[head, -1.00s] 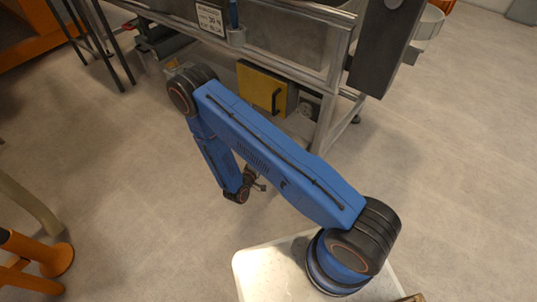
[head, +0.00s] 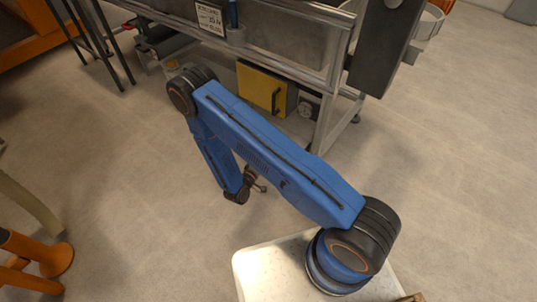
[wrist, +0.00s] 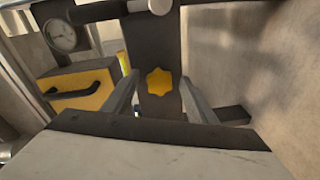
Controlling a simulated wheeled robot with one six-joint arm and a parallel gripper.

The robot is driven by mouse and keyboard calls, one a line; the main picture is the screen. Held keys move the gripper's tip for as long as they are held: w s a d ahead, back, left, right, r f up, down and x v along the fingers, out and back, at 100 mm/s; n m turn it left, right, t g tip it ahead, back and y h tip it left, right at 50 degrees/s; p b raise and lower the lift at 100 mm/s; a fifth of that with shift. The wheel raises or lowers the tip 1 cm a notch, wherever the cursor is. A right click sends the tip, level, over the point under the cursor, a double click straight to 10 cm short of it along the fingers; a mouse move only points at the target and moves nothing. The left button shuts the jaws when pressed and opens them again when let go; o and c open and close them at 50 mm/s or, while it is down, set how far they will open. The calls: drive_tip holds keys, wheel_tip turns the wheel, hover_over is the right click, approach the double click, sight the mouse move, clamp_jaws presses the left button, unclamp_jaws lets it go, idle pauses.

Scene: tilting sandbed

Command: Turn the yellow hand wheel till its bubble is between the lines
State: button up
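The yellow hand wheel (wrist: 159,81), a small star-shaped knob, sits on a dark upright post in the wrist view. My gripper (wrist: 161,90) is open, with one grey finger to the left of the wheel and one to the right. The wheel appears between them but farther off; I see no contact. In the head view my gripper (head: 257,182) is small, low in front of the sandbed frame, and the wheel cannot be made out. No bubble or lines can be read in either view.
A yellow box with a black handle (wrist: 83,92) stands left of the post, with a round dial gauge (wrist: 61,36) above it. The sandbed's metal frame (head: 290,75) stands ahead. A pale wall is at the right in the wrist view. Open floor lies around my arm.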

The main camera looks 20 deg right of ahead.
drive_tip(key=v, duration=1.7)
drive_tip(key=shift+a, duration=0.15)
drive_tip(key=shift+s, duration=0.1)
drive_tip(key=shift+r, duration=0.1)
